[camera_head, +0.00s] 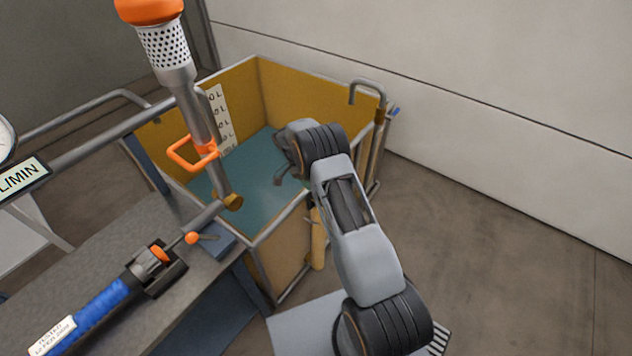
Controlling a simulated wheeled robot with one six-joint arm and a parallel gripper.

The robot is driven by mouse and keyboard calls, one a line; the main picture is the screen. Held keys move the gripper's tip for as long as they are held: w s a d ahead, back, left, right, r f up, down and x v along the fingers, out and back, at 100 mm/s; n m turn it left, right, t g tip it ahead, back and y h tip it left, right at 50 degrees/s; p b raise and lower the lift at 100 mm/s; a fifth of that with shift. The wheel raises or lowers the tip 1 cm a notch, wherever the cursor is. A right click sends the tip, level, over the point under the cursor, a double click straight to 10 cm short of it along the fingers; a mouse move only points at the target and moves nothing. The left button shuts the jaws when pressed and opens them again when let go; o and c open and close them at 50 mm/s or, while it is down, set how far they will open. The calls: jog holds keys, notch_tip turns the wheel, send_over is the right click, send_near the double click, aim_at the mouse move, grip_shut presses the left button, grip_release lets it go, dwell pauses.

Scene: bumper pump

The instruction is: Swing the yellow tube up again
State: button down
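The yellow tube (318,240) shows as a short upright cylinder low on the near right outside of the tank, partly hidden behind my arm. Its upper end and its mounting are hidden. My gripper (278,162) is small and dark at the end of my arm, in front of the blue-green surface inside the tank in this view. It is up and to the left of the tube, with a clear gap between them in the picture. Nothing is seen held in it, but the fingers are too small to judge.
The yellow-walled tank (290,92) has a metal rim and a hooked pipe (368,84) at its right corner. A metal column with an orange handle (190,153) rises at the left. A blue-gripped tool (95,312) lies on the grey bench. Floor at right is clear.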

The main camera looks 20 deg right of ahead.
jog(key=shift+w+a+f, duration=0.15)
jog(key=shift+a+f, duration=0.25)
jog(key=shift+f, duration=0.2)
jog(key=c, duration=1.2)
grip_release()
jog(key=shift+c, duration=0.2)
jog(key=shift+o, duration=0.7)
jog(key=shift+w+a+f, duration=0.1)
jog(key=shift+w+a, duration=0.1)
jog(key=shift+w, duration=0.05)
jog(key=shift+d, duration=0.1)
jog(key=shift+w+r, duration=0.3)
jog(key=shift+r, duration=0.25)
jog(key=v, duration=1.3)
jog(key=shift+s+r, duration=0.15)
jog(key=shift+s, duration=0.1)
